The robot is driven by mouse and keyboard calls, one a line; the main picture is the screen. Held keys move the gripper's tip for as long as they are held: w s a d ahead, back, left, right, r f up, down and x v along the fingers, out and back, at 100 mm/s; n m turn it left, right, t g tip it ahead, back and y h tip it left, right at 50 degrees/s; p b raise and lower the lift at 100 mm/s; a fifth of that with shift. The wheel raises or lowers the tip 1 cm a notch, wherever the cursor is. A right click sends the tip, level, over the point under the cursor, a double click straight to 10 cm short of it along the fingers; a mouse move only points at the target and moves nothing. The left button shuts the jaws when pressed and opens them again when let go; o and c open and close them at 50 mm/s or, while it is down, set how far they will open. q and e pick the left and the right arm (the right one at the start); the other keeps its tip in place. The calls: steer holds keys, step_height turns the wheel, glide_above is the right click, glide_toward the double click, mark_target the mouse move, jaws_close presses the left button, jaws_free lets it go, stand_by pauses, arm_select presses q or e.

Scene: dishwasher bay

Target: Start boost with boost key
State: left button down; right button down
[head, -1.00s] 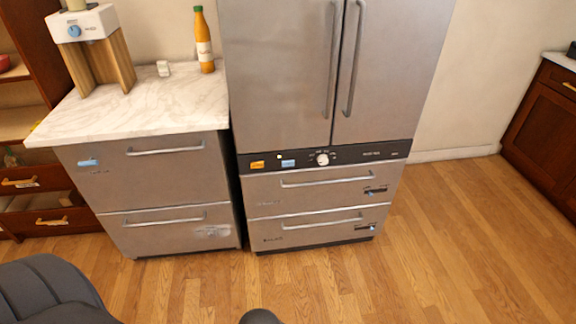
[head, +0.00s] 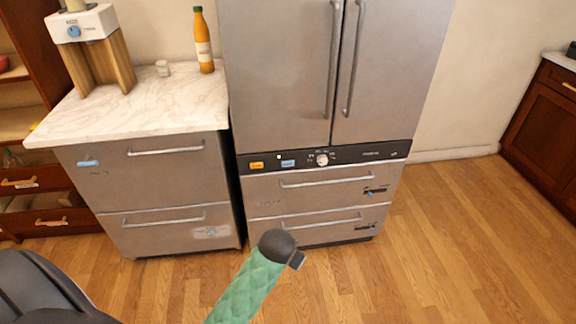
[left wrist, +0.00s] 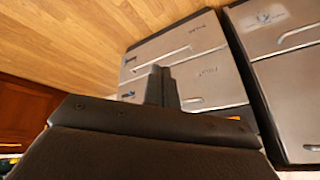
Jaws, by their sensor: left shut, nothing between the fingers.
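A black control panel (head: 350,156) runs across the steel appliance between its tall doors and its drawers. It bears an orange key (head: 257,165), a light blue key (head: 288,163) and a round white knob (head: 321,159). The lettering is too small to read, so I cannot tell which is the boost key. My left gripper (head: 297,260) is at the end of the green-sleeved arm, low in front of the lower drawer and below the panel in the picture. Its fingers are together and empty in the left wrist view (left wrist: 162,88). My right gripper is not in view.
A marble-topped counter (head: 140,105) with two drawers stands to the left, carrying a juice bottle (head: 203,42), a small white cup (head: 163,68) and a dispenser (head: 82,25). Drawer handles (head: 325,181) stick out below the panel. The wooden floor (head: 450,230) at right is clear.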

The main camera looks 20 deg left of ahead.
arm_select(q)
steer(key=w+a+f+m+t+y, duration=0.15)
steer(key=w+a+t, duration=0.35)
steer(key=w+a, duration=0.6)
steer(key=w+a+f+m+t+y, duration=0.15)
steer(key=w+a+t, duration=0.5)
steer(key=w, duration=0.85)
steer(key=d+r+m+t+h, duration=0.2)
steer(key=d+m+h, duration=0.2)
steer(key=d+h, duration=0.2)
steer(key=shift+h, duration=0.7)
steer(key=shift+w+a, duration=0.1)
steer(key=shift+a, duration=0.05)
